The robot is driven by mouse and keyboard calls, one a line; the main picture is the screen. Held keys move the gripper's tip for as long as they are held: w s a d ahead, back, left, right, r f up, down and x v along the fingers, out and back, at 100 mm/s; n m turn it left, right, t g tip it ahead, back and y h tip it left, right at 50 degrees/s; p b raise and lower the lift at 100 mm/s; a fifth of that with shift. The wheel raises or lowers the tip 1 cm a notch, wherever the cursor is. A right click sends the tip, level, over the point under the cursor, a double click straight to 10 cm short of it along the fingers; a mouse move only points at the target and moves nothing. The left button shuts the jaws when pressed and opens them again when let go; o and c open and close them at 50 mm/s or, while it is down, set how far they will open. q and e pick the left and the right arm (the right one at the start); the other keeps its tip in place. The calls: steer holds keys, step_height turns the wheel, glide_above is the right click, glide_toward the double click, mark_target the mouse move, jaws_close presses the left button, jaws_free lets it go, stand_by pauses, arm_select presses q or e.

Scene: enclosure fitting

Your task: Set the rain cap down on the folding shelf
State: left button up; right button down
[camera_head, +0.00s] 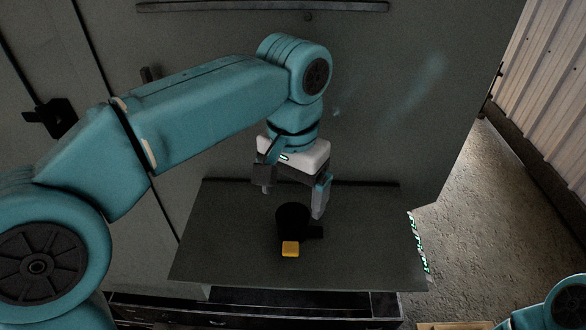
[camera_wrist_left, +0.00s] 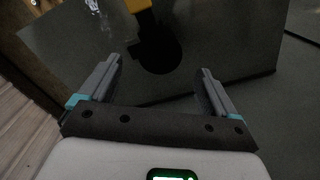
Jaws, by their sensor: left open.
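A black round part with a short side tab, seemingly the rain cap (camera_head: 291,219), rests on the dark grey folding shelf (camera_head: 225,245). It also shows in the left wrist view (camera_wrist_left: 160,53), dark and with little detail, just beyond the fingertips. My left gripper (camera_head: 292,195) is open and empty, fingers pointing down, over the rear side of the black part. In the left wrist view the two fingers (camera_wrist_left: 160,68) stand wide apart, with the part lined up between them and no visible contact. My right gripper is out of view.
A grey cabinet wall (camera_head: 390,110) rises behind the shelf. An open drawer or tray (camera_head: 255,297) lies below its front edge. The shelf's left and right sides are clear.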

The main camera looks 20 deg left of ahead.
mark_target(293, 213)
arm_select(q)
step_height(293, 213, up, 5)
steer(key=shift+w+f+p, duration=0.1)
steer(key=shift+p, duration=0.2)
stand_by(0.4)
